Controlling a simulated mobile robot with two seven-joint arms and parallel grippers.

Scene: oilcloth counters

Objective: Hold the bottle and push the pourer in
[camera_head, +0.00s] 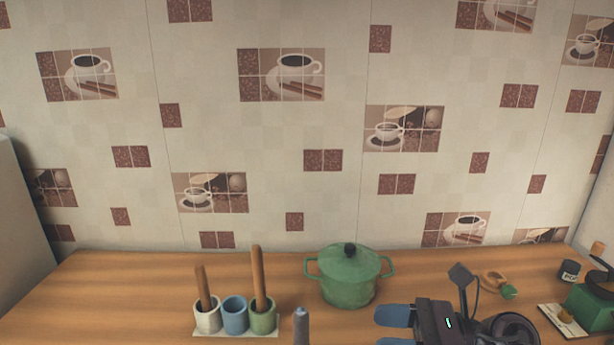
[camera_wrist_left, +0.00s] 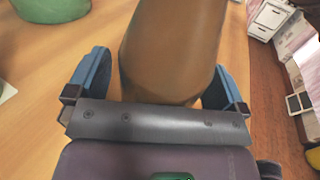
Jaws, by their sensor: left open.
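My left gripper (camera_wrist_left: 160,85) is open in the left wrist view, its two blue fingers on either side of a brown bottle (camera_wrist_left: 172,45). A gap shows at the bottle's left; I cannot tell whether the right finger touches it. The bottle's top is out of that view. In the head view, a grey upright piece (camera_head: 301,326) with a rounded top rises from the bottom edge; I cannot tell whether it is the bottle's neck or the pourer. My right gripper (camera_head: 393,331) points left at the bottom, fingers apart with nothing visible between them, clear of the grey piece.
A green lidded pot (camera_head: 348,278) stands behind on the wooden counter (camera_head: 130,300). Cups with wooden tools (camera_head: 235,316) stand left of it. A small wooden item with a green part (camera_head: 497,283), a dark jar (camera_head: 569,270) and a green box (camera_head: 592,308) lie right.

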